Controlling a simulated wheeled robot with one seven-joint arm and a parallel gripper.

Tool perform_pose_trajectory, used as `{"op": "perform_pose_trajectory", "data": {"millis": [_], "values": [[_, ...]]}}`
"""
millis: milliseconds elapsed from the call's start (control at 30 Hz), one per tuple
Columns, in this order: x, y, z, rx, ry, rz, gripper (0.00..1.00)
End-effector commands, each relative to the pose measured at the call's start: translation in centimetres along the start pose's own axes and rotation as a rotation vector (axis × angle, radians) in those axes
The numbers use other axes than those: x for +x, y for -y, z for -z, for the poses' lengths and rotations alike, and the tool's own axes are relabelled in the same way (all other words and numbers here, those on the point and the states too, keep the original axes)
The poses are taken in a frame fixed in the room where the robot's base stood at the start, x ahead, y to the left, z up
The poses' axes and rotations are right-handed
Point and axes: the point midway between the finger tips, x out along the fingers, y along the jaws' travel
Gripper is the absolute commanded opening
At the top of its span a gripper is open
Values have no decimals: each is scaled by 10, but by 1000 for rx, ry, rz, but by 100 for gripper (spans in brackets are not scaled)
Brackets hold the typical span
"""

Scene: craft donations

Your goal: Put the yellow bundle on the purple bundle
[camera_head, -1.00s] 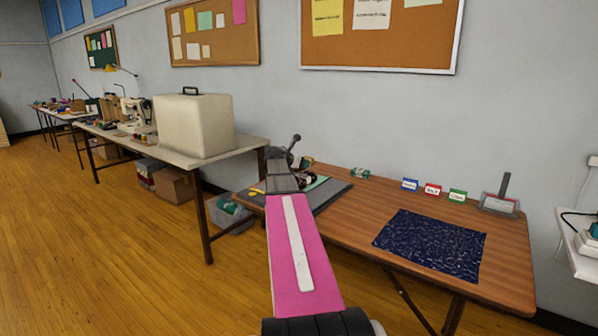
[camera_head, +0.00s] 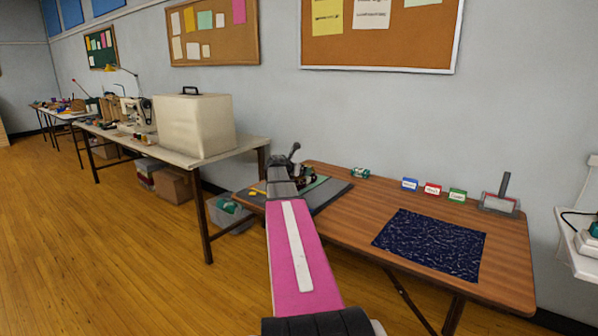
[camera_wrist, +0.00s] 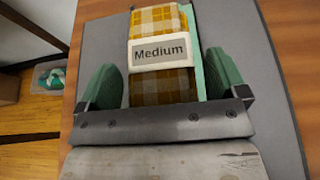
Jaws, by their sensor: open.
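The yellow bundle (camera_wrist: 160,92) is a yellow, brown and white plaid fold with a pale band labelled "Medium", seen in the wrist view. It lies over a grey mat (camera_wrist: 255,75), with a mint-green edge showing along its right side. My gripper (camera_wrist: 163,75) is open, with one green finger on each side of the bundle. Gaps show between the fingers and the bundle. In the head view my arm covers most of this spot; the grey mat (camera_head: 331,194) shows at the table's left end. I cannot make out a purple bundle in either view.
On the wooden table (camera_head: 355,222), a dark blue patterned cloth (camera_head: 432,243) lies at the right. Blue (camera_head: 410,184), red (camera_head: 432,189) and green (camera_head: 457,195) cards, a small green item (camera_head: 360,173) and a grey tool (camera_head: 500,203) line the back.

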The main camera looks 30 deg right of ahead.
Motion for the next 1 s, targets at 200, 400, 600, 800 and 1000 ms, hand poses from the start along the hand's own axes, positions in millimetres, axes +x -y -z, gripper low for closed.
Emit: {"op": "perform_pose_trajectory", "data": {"millis": [200, 400, 600, 800, 1000], "values": [[-21, 1, -1, 0, 1, -2, 92], [-62, 2, 0, 0, 1, -2, 92], [-97, 1, 0, 0, 0, -2, 92], [-117, 1, -1, 0, 0, 0, 92], [-121, 0, -1, 0, 0, 0, 92]]}}
